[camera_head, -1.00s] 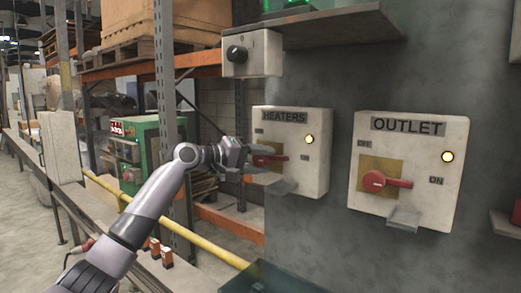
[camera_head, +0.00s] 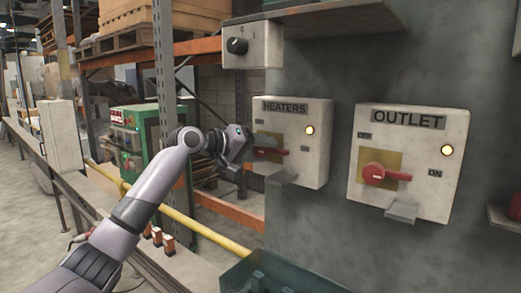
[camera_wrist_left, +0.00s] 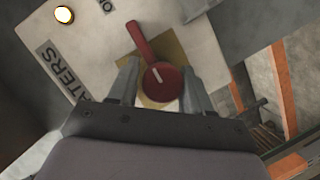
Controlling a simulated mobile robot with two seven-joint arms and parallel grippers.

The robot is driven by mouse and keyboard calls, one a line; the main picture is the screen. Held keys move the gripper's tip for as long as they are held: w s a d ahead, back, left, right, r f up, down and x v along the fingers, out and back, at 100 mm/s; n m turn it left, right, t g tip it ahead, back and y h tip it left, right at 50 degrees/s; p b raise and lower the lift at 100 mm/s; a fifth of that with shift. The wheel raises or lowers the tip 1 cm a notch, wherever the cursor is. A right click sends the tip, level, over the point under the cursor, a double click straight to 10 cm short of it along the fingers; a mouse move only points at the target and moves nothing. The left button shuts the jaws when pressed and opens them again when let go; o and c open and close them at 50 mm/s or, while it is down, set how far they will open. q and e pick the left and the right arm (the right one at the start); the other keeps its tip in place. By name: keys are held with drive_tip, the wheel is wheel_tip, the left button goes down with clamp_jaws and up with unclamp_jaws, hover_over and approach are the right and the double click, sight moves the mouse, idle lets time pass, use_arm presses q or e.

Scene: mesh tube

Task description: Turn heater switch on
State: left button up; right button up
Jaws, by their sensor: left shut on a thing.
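The heaters box (camera_head: 318,160) is a pale wall box with a lit yellow lamp (camera_head: 309,130) and a red rotary switch (camera_head: 278,151). My left gripper (camera_head: 263,154) is at this switch, coming from the left. In the left wrist view, the red switch (camera_wrist_left: 164,82) lies between my two fingers (camera_wrist_left: 158,85), which are shut on its round knob. Its handle points away from the gripper, up and slightly left in that view. In the head view the handle points roughly right, and the fingers partly hide the knob. My right gripper is out of view.
The outlet box (camera_head: 442,165), with a similar red switch (camera_head: 375,174) and lit lamp, is on the wall to the right. A small box with a black knob (camera_head: 237,46) is above left. A metal ledge (camera_head: 283,177) juts below the heaters switch.

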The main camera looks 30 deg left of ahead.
sight(257, 151)
use_arm(q)
drive_tip(key=shift+d+f, duration=0.1)
drive_tip(key=shift+f, duration=0.35)
drive_tip(key=o, duration=0.9)
drive_tip(key=shift+r, duration=0.15)
drive_tip(key=b+v, duration=0.2)
drive_tip(key=v, duration=0.4)
drive_tip(key=shift+s, duration=0.25)
drive_tip(key=shift+s+a+r, duration=0.2)
drive_tip(key=shift+s+a, duration=0.05)
drive_tip(key=shift+s, duration=0.05)
